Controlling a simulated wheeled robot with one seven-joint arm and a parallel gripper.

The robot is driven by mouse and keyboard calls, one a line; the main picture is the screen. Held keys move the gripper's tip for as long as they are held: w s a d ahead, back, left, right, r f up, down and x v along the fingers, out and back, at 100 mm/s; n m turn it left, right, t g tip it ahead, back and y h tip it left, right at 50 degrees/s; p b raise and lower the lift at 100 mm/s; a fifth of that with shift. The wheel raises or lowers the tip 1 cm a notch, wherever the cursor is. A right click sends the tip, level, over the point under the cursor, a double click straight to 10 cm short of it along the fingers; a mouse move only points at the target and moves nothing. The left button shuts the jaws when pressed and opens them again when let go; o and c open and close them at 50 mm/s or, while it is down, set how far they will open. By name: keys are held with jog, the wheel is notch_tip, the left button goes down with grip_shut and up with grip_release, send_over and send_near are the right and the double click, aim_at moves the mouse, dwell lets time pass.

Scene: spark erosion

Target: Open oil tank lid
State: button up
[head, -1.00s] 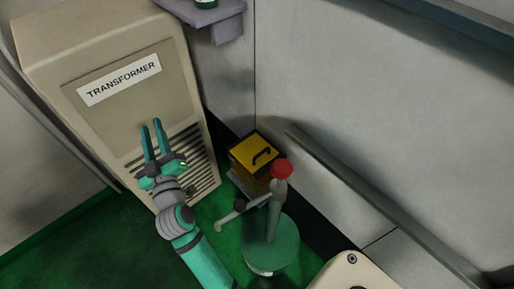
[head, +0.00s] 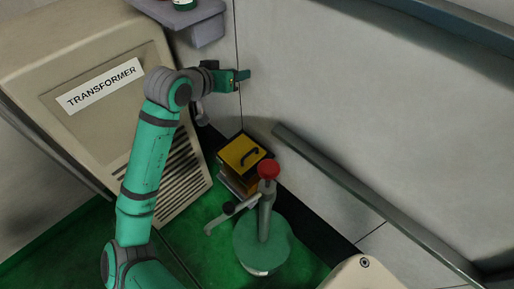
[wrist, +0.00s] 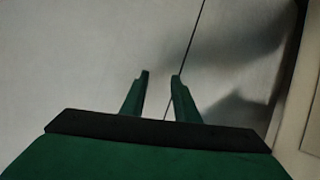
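A yellow lid (head: 240,152) with a black handle (head: 251,156) tops a small dark box on the floor by the wall. A round green tank (head: 262,246) stands in front of it, with a grey post and a red knob (head: 268,169) on top. Neither is labelled, so I cannot tell for sure which one is the oil tank. My gripper (head: 243,78) is raised by the wall, above and behind the yellow lid in the picture, touching neither object. In the wrist view my gripper (wrist: 160,75) has its fingers apart, with nothing between them.
A beige cabinet marked TRANSFORMER (head: 92,98) stands at the left behind my arm. A grey rail (head: 350,183) runs along the wall at the right. A grey shelf (head: 195,22) juts out at the top. A beige rounded object (head: 358,274) is at the bottom right.

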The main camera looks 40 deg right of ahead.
jog(key=s+f+m+g+y, duration=0.2)
jog(key=s+f+m+y, duration=0.1)
jog(key=s+f+y, duration=0.4)
jog(key=m+y, duration=0.3)
jog(key=y, duration=0.2)
send_near(250, 153)
jog(key=f, duration=0.2)
jog(key=w+f, duration=0.1)
jog(key=f, duration=0.4)
jog(key=shift+w+f, duration=0.1)
jog(key=shift+w, duration=0.2)
grip_shut()
dwell(0.5)
